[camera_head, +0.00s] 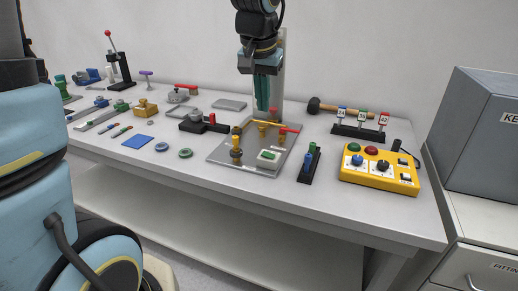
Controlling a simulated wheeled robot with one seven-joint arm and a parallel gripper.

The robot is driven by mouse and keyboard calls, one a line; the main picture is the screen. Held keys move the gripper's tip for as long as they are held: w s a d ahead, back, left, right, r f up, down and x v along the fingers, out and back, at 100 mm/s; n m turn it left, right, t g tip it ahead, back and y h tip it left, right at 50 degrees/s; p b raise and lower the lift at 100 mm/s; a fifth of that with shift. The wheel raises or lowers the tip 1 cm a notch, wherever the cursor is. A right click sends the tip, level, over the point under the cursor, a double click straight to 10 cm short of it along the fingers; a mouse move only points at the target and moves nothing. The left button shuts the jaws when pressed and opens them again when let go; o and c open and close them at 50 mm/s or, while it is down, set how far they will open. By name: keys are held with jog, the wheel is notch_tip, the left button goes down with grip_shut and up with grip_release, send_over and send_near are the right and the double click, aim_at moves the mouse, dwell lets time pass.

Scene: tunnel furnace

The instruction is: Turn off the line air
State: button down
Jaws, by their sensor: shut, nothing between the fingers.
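A metal plate (222,158) with brass fittings and a yellow pipe lies near the middle of the bench. A small red lever (290,130) sticks out at its right side, and a red part (273,112) shows at its back. A brass fitting (236,152) stands at its front left, and a white block with a green top (268,156) sits at its front. I cannot tell which part controls the line air. My gripper (262,108) points down over the back of the plate, shut and empty. I cannot tell whether its tips touch anything; it hides part of the back.
A yellow control box (380,175) with knobs and a stand of numbered tags (360,131) are at the right. A black holder (309,165) stands beside the plate. A mallet (335,107) lies behind. Several tools and fittings cover the left bench. A grey cabinet (485,140) borders the right.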

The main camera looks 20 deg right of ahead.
jog(key=shift+f, duration=0.1)
jog(key=p, duration=0.2)
send_over(262, 156)
notch_tip(262, 156, down, 12)
jog(key=shift+s+r, duration=0.1)
jog(key=shift+r, duration=0.05)
jog(key=shift+f, duration=0.85)
jog(key=shift+w+a+f+b, duration=0.1)
jog(key=shift+w+f+b, duration=0.1)
jog(key=shift+f+b, duration=0.25)
jog(key=shift+r, duration=0.1)
